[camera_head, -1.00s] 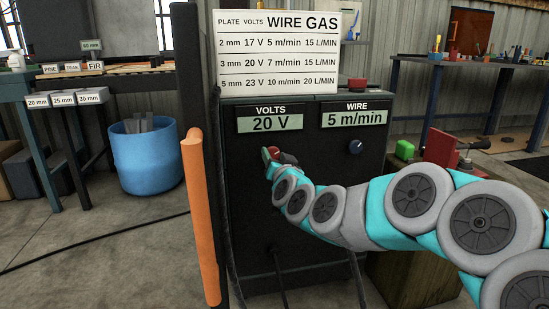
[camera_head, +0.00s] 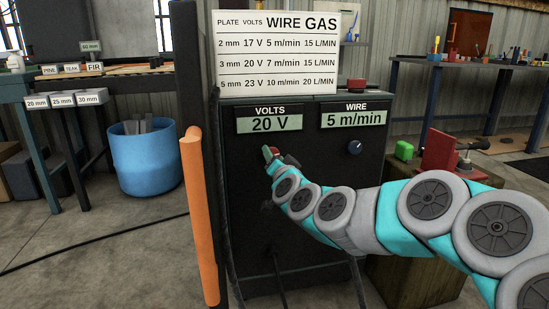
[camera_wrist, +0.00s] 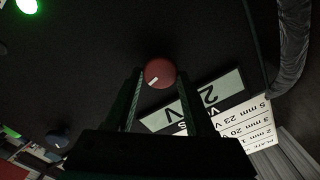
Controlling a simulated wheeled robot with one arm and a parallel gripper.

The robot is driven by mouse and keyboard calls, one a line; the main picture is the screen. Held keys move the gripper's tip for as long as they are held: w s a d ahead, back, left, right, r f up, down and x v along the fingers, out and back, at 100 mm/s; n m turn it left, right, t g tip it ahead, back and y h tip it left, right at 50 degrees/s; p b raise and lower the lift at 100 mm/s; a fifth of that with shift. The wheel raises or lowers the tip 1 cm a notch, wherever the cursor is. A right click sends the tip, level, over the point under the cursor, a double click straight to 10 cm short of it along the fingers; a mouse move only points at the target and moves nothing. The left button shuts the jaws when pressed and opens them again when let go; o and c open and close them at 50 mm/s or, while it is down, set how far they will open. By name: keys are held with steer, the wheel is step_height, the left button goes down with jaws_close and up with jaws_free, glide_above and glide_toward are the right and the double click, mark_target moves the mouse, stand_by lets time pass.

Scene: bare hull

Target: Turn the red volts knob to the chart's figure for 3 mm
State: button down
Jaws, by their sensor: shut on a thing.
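The red volts knob (camera_wrist: 160,72) is on the dark machine front; in the head view only a sliver of it (camera_head: 275,150) shows past my gripper. My gripper (camera_wrist: 162,85) has one finger on each side of the knob and is shut on it. The knob's pale pointer mark shows in the wrist view. The volts display (camera_head: 270,123) reads 20 V. The chart (camera_head: 278,50) on top of the machine gives 20 V for 3 mm plate.
The wire display (camera_head: 354,119) reads 5 m/min, with a blue knob (camera_head: 354,147) below it. An orange-sleeved post (camera_head: 199,215) stands close at the left of the machine.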

steer(key=shift+c, duration=1.4)
jaws_free()
steer(key=v, duration=0.8)
